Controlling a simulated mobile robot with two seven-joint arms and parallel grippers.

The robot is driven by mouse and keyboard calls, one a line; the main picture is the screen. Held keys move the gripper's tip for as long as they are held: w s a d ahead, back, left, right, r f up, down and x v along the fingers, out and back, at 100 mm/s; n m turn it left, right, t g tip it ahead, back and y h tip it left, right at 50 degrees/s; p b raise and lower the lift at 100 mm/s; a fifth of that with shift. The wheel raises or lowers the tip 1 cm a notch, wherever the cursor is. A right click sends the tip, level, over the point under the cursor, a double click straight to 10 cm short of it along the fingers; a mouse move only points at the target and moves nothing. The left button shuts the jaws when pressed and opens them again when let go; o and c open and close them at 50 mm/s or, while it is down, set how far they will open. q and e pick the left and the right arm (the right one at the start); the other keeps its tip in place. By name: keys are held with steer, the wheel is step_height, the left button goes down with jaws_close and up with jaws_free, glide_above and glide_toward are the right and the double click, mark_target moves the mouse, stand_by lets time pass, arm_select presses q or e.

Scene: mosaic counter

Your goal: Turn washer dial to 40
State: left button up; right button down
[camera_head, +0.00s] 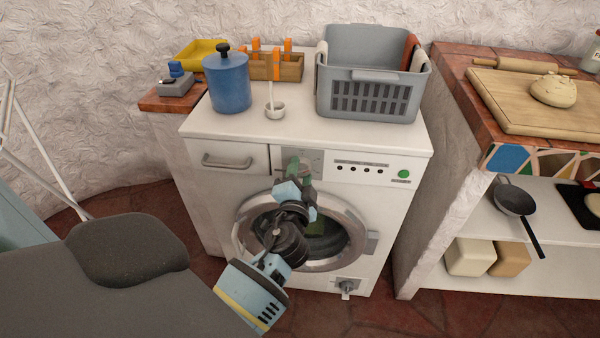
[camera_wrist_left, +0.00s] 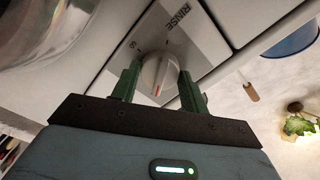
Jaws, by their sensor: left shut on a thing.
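The white washer (camera_head: 340,138) stands in front of me with its round door shut. My left gripper (camera_head: 297,168) reaches up in front of the door to the control panel and hides most of the dial there. In the left wrist view the round light-grey dial (camera_wrist_left: 159,72) sits between the two green fingers of the left gripper (camera_wrist_left: 158,80), which are shut on its sides. A red mark shows on the dial's face, towards the gripper body.
The drawer handle (camera_head: 227,163) is left of the dial. A tiled counter with shelves (camera_head: 450,85) stands right.

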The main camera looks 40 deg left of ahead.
arm_select(q)
steer(key=shift+r+m, duration=0.15)
steer(key=shift+m, duration=0.75)
steer(key=m+p, duration=0.1)
steer(key=m, duration=0.1)
steer(key=shift+m, duration=0.4)
steer(key=m+p, duration=0.2)
steer(key=m, duration=0.2)
steer(key=shift+w, duration=0.1)
steer(key=shift+m+p, duration=0.65)
steer(key=shift+m, duration=0.95)
steer(key=o, duration=0.8)
steer(key=shift+o, duration=1)
